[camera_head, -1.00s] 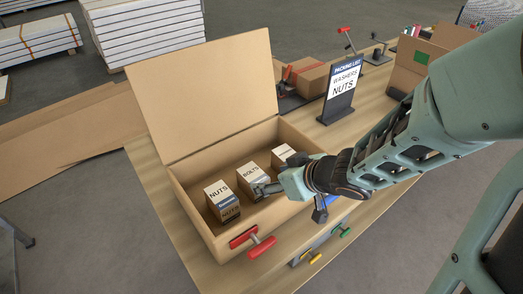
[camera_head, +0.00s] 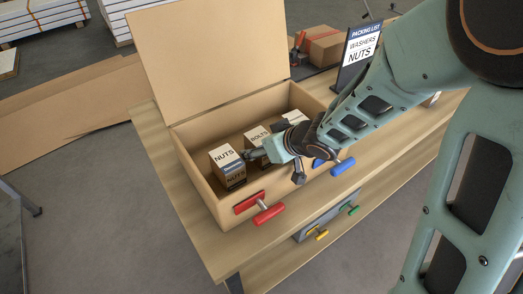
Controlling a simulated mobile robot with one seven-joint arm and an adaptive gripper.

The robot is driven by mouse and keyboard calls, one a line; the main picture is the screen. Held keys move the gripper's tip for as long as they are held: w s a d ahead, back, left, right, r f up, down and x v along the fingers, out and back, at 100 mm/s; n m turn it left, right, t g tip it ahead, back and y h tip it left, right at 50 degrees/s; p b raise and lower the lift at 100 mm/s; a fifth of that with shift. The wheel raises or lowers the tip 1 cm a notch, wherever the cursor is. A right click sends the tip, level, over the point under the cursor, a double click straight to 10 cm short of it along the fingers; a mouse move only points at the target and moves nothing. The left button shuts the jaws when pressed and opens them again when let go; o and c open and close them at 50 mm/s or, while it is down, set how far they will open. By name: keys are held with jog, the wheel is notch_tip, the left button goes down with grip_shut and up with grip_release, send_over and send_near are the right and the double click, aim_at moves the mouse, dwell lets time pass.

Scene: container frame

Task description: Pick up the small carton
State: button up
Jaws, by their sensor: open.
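Three small cartons stand in the open wooden box (camera_head: 196,195). The carton labelled NUTS (camera_head: 227,168) is at the left, upright. The carton labelled BOLTS (camera_head: 254,138) is in the middle, partly hidden by my gripper. A third carton (camera_head: 294,117) stands at the right, its label mostly hidden by my arm. My gripper (camera_head: 250,154) is open, with its fingertips just right of the NUTS carton and in front of the BOLTS carton. I cannot tell whether the fingers touch either one.
The box lid (camera_head: 211,53) stands open at the back. A packing list sign (camera_head: 359,52) reads WASHERS and NUTS. A taped brown carton (camera_head: 322,45) lies behind.

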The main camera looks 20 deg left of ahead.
jog(key=shift+r, duration=0.1)
jog(key=c, duration=1.5)
notch_tip(320, 180, up, 23)
jog(key=p, duration=1.8)
notch_tip(320, 180, up, 5)
send_over(261, 138)
jog(key=shift+d, duration=0.1)
